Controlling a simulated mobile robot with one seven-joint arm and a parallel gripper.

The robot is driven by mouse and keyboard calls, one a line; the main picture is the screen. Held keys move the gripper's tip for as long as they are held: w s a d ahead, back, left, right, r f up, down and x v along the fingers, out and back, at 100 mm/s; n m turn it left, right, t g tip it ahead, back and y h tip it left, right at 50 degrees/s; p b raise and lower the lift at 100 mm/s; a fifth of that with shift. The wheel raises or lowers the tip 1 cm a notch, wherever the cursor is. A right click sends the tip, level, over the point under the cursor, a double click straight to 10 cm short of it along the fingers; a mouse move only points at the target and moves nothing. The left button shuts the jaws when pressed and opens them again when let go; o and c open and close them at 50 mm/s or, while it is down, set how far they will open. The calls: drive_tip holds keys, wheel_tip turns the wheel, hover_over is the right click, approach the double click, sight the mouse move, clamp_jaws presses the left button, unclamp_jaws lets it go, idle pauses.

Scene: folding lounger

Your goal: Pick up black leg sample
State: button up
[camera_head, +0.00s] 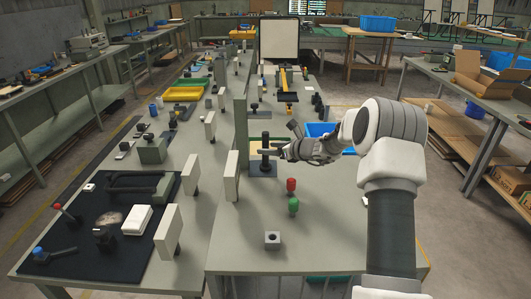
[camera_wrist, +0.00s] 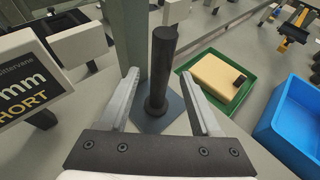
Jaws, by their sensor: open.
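The black leg sample (camera_head: 265,152) is a dark upright cylinder with a wider foot, standing on a grey-blue square plate (camera_head: 262,170) on the workbench. In the wrist view the leg (camera_wrist: 161,62) appears between my two fingers, with its foot on the plate (camera_wrist: 170,118). My gripper (camera_head: 281,148) comes in from the right at about the height of the leg's upper part, with its tips close to it. My gripper (camera_wrist: 160,76) is open and holds nothing. I cannot tell whether the leg lies between the fingers or just beyond their tips.
A grey-green upright post (camera_wrist: 125,35) stands just behind the leg. A green tray (camera_wrist: 237,105) with a tan block and a blue bin (camera_wrist: 290,125) lie to the right. A red piece (camera_head: 291,185), a green piece (camera_head: 293,205) and a grey block (camera_head: 272,240) stand nearer the bench front.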

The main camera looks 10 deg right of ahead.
drive_tip(key=shift+x, duration=1.3)
clamp_jaws()
drive_tip(key=shift+r, duration=0.1)
